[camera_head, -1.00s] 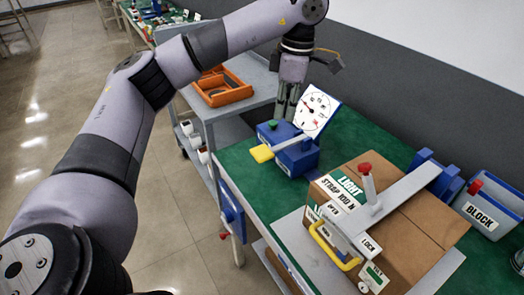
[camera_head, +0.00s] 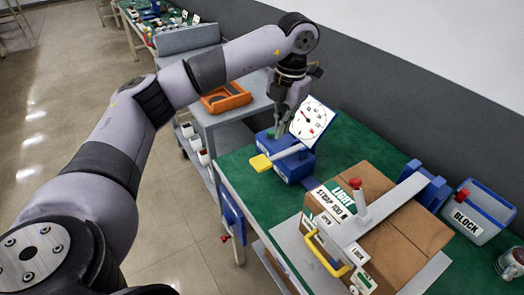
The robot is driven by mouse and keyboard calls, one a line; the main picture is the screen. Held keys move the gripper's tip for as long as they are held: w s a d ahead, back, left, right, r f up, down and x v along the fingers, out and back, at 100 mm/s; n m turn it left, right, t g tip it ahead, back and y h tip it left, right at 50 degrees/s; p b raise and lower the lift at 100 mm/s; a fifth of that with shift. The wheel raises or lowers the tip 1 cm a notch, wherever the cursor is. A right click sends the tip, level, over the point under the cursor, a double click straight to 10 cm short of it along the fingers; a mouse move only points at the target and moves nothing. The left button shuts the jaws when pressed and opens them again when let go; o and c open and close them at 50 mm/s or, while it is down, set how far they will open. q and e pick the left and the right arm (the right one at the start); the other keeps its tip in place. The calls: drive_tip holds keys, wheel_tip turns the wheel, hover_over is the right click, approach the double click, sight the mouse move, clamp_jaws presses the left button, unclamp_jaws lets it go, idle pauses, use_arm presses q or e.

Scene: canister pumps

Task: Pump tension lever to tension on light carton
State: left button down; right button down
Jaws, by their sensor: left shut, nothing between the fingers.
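The blue pump unit (camera_head: 292,168) stands on the green bench top. Its grey lever (camera_head: 287,152) has a yellow grip (camera_head: 261,163) reaching out to the left. A white dial gauge (camera_head: 313,118) is tilted up behind it. My left gripper (camera_head: 283,130) is shut and empty, pointing down by the top of the pump, just left of the gauge; I cannot tell whether it touches. The brown carton (camera_head: 415,232) bears a green LIGHT label (camera_head: 338,201) and a grey strap arm across its top. My right gripper is not in view.
A red-knobbed post (camera_head: 361,201) and a yellow handle (camera_head: 326,252) stand up at the carton. A blue-rimmed BLOCK bin (camera_head: 472,218) is at right. An orange tray (camera_head: 226,98) sits on the grey cart behind. Green bench top left of the pump is clear.

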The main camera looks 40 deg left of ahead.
sight(263, 161)
use_arm(q)
drive_tip(key=a+n+p, duration=0.1)
drive_tip(key=n+p, duration=0.2)
drive_tip(key=n, duration=0.5)
drive_tip(key=s+f+n+p, duration=0.1)
drive_tip(key=n+p, duration=0.3)
drive_tip(key=n, duration=0.4)
drive_tip(key=s+a+n+p, duration=0.1)
drive_tip(key=n+p, duration=0.2)
drive_tip(key=n, duration=0.5)
drive_tip(key=shift+a+f+n, duration=0.3)
drive_tip(key=shift+f, duration=0.1)
drive_tip(key=f+b, duration=0.1)
drive_tip(key=f, duration=0.1)
drive_tip(key=f+b, duration=0.3)
drive_tip(key=f, duration=0.2)
drive_tip(key=shift+s+a+b, duration=0.15)
drive_tip(key=shift+a+b, duration=0.2)
